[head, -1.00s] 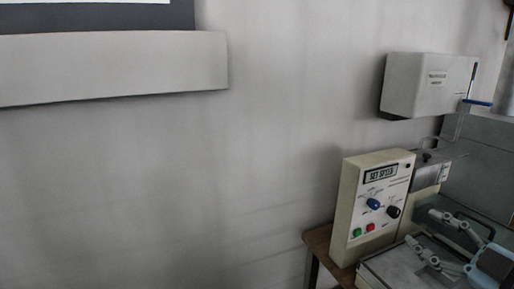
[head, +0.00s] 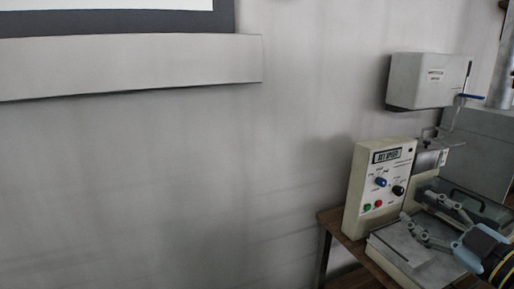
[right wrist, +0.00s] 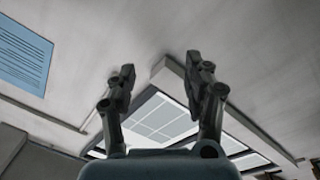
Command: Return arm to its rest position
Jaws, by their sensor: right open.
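My right gripper (head: 424,226) is at the lower right of the head view, in front of a machine on a wooden table. Its two fingers are spread apart with nothing between them. In the right wrist view the same gripper (right wrist: 162,88) is open and empty, with a wall and a window behind it. My left gripper is not in view.
A cream control box (head: 380,190) with knobs and buttons stands on the wooden table (head: 330,222). A grey machine bed (head: 405,255) lies beside it. A white box (head: 428,80) hangs on the wall above. The wall to the left is bare below a ledge (head: 130,68).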

